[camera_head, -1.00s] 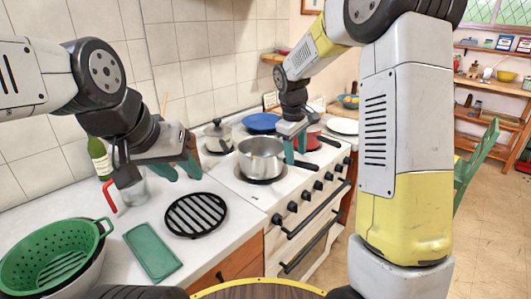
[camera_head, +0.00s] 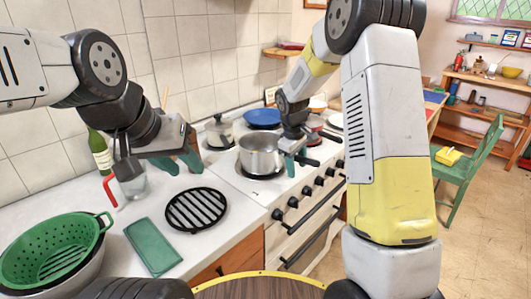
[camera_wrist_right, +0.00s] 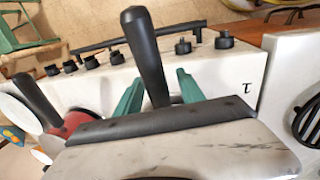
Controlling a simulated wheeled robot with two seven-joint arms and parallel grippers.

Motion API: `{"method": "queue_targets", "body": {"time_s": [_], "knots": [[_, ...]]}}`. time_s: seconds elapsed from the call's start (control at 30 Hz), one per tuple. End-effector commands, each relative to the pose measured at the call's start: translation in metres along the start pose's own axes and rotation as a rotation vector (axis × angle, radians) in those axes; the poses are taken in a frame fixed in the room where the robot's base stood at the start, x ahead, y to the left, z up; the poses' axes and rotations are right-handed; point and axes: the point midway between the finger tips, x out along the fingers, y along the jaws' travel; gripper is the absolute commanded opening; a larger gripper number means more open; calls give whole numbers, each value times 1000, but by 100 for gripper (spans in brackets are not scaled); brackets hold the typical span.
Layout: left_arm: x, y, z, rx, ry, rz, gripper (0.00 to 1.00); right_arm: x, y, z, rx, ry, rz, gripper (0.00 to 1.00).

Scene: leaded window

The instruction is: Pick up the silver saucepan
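The silver saucepan (camera_head: 259,156) stands on the stove's front burner in the head view, its black handle pointing right. My left gripper (camera_head: 183,167) is open and empty above the counter, left of the stove.
A red pan (camera_wrist_right: 85,125) with a black handle is close by on the stove. A black trivet (camera_head: 196,210), green cloth (camera_head: 152,247) and green colander (camera_head: 50,250) are on the left counter.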

Motion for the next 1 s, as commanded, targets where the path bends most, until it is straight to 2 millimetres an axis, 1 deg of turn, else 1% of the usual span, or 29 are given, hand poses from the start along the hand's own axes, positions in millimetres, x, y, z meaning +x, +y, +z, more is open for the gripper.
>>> {"method": "queue_targets", "body": {"time_s": [0.03, 0.17, 0.2, 0.23, 1.0], "knots": [[0, 0, 0, 0, 0, 0, 36, 0, 0, 0, 0, 0, 0, 38], [0, 0, 0, 0, 0, 0, 36, 0, 0, 0, 0, 0, 0, 13], [0, 0, 0, 0, 0, 0, 36, 0, 0, 0, 0, 0, 0, 5], [0, 0, 0, 0, 0, 0, 36, 0, 0, 0, 0, 0, 0, 0], [0, 0, 0, 0, 0, 0, 36, -1, 0, 0, 0, 1, 0, 0]]}}
